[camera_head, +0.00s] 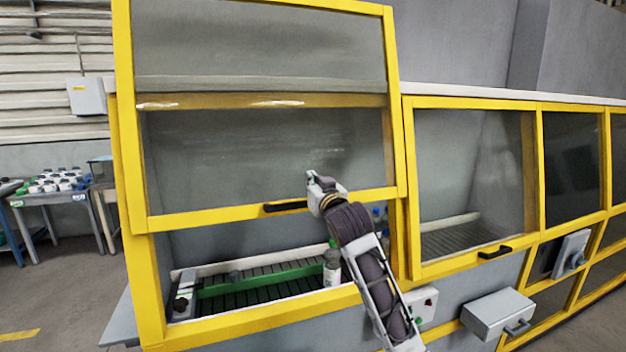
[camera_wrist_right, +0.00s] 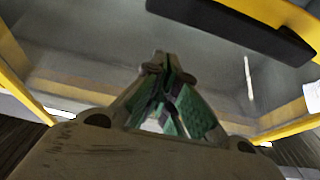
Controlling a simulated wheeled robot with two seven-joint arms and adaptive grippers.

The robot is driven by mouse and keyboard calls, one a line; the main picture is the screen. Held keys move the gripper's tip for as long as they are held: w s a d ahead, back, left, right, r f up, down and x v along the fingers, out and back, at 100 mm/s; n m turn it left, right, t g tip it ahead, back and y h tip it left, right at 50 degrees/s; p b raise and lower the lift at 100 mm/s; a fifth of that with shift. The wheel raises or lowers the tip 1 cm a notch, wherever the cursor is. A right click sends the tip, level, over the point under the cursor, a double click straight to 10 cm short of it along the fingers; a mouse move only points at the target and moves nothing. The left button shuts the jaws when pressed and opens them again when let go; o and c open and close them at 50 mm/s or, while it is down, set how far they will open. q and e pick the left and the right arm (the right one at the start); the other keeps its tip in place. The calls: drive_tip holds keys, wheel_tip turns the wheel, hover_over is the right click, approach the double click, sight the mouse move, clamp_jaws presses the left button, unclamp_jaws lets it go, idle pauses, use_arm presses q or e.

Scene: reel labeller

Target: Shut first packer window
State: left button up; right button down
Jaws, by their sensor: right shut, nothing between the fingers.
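The first packer window (camera_head: 260,209) is a clear pane in a yellow frame, raised, with an open gap below it showing the conveyor. Its black handle (camera_head: 286,206) is on the lower yellow rail. My right gripper (camera_head: 312,176) is in front of the pane, just above and right of the handle, fingers shut and empty. In the right wrist view the shut fingers (camera_wrist_right: 166,62) point at the pane, and the dark handle (camera_wrist_right: 235,28) lies at the top right, apart from them. My left gripper is not in view.
Inside the opening is a conveyor with a green rail (camera_head: 260,279) and a bottle (camera_head: 332,265). A second, closed window with a black handle (camera_head: 495,252) stands to the right. A grey box (camera_head: 498,313) juts out at lower right. A table (camera_head: 62,196) is far left.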

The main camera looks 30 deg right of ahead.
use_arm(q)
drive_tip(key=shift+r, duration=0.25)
use_arm(e)
drive_tip(key=shift+s+f, duration=0.2)
drive_tip(key=shift+f, duration=0.5)
drive_tip(key=shift+s+f, duration=0.2)
drive_tip(key=shift+f, duration=0.45)
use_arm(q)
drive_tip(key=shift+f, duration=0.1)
use_arm(e)
drive_tip(key=shift+f, duration=0.15)
